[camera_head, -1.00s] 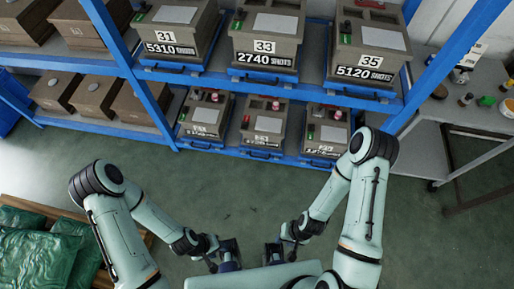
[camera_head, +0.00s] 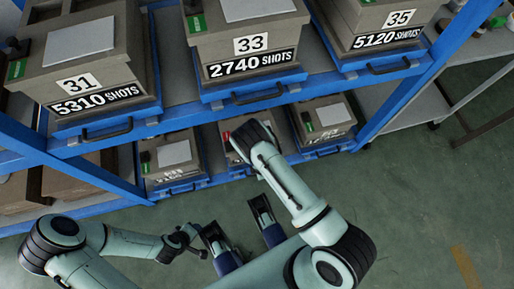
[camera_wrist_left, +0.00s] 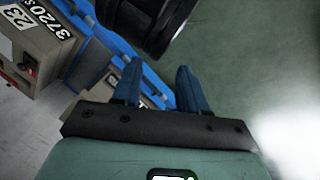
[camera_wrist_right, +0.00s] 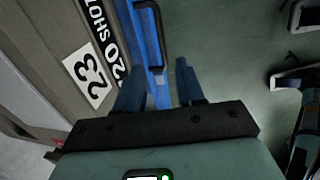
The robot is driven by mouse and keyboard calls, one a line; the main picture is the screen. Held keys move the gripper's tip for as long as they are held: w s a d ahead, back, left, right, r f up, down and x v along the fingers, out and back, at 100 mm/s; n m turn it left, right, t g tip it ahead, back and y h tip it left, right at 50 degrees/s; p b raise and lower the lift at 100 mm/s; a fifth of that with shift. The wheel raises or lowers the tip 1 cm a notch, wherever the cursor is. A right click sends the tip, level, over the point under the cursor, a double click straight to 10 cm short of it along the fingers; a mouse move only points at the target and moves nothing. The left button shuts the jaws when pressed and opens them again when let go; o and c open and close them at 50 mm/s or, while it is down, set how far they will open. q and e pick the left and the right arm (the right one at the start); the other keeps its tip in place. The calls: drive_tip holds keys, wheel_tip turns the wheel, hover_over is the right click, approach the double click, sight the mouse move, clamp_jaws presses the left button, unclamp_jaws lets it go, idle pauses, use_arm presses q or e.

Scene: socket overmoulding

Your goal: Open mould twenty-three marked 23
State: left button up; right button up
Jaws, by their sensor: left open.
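Mould twenty-three is a grey-brown box with a white "23" plate, at the upper left of the left wrist view (camera_wrist_left: 35,50) and the left of the right wrist view (camera_wrist_right: 50,45). Its blue tray (camera_wrist_right: 158,75) has a black handle (camera_wrist_right: 151,8) just beyond my right fingertips. In the head view I cannot read the lower-row labels, and my right arm hides most of the middle lower mould. My right gripper (camera_head: 264,210) is open and empty, in front of the lower shelf. My left gripper (camera_head: 213,236) is open and empty, to its left.
Moulds 31 (camera_head: 82,65), 33 (camera_head: 250,38) and 35 (camera_head: 390,22) stand on the blue rack's upper shelf, overhanging the lower row. A lower-left mould (camera_head: 176,155) and lower-right mould (camera_head: 325,115) flank the middle one. Green floor (camera_head: 420,210) is clear at right.

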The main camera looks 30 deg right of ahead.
drive_tip(key=f+b, duration=0.1)
drive_tip(key=f, duration=0.2)
drive_tip(key=w+f+b, duration=0.1)
drive_tip(key=f, duration=0.2)
drive_tip(key=f+b, duration=0.1)
drive_tip(key=f, duration=0.3)
drive_tip(key=shift+w+d+f+b, duration=0.1)
drive_tip(key=shift+w+d+b, duration=0.15)
drive_tip(key=shift+w+b, duration=0.1)
use_arm(q)
wheel_tip(320, 180, down, 6)
drive_tip(key=a, duration=0.2)
drive_tip(key=shift+a+r+n, duration=0.15)
drive_tip(key=shift+a+n, duration=0.05)
drive_tip(key=shift+n, duration=0.1)
drive_tip(key=shift+w, duration=0.1)
use_arm(e)
clamp_jaws()
